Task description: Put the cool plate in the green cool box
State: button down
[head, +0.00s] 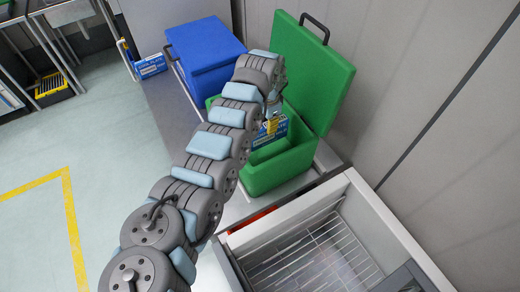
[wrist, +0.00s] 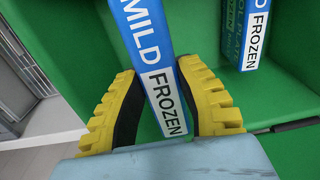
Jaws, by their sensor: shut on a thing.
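My gripper (wrist: 157,72) has its two yellow ribbed fingers shut on a cool plate (wrist: 158,100), a blue and white slab marked MILD FROZEN. The green cool box (head: 282,170) stands open with its lid raised at the back right. In the head view my gripper (head: 272,126) is at the box's opening, with a blue and white plate (head: 277,134) beside the fingers. In the wrist view green walls (wrist: 285,105) surround the held plate. A second plate (wrist: 254,36) stands inside at the upper right. My arm hides part of the box. I cannot tell whether the held plate touches the floor.
A blue cool box (head: 205,45) with its lid shut stands left of the green one. Another cool plate (head: 150,66) lies beyond it on the left. An open freezer (head: 335,190) with a wire basket is in front. A wall closes off the right.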

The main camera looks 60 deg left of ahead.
aim_at(267, 142)
jog(key=shift+f+b, duration=0.55)
jog(key=shift+f, duration=4.5)
jog(key=shift+w+f, duration=0.1)
jog(key=c, duration=0.8)
grip_release()
notch_tip(267, 142, up, 12)
jog(key=shift+r+p, duration=0.1)
jog(key=shift+p, duration=0.5)
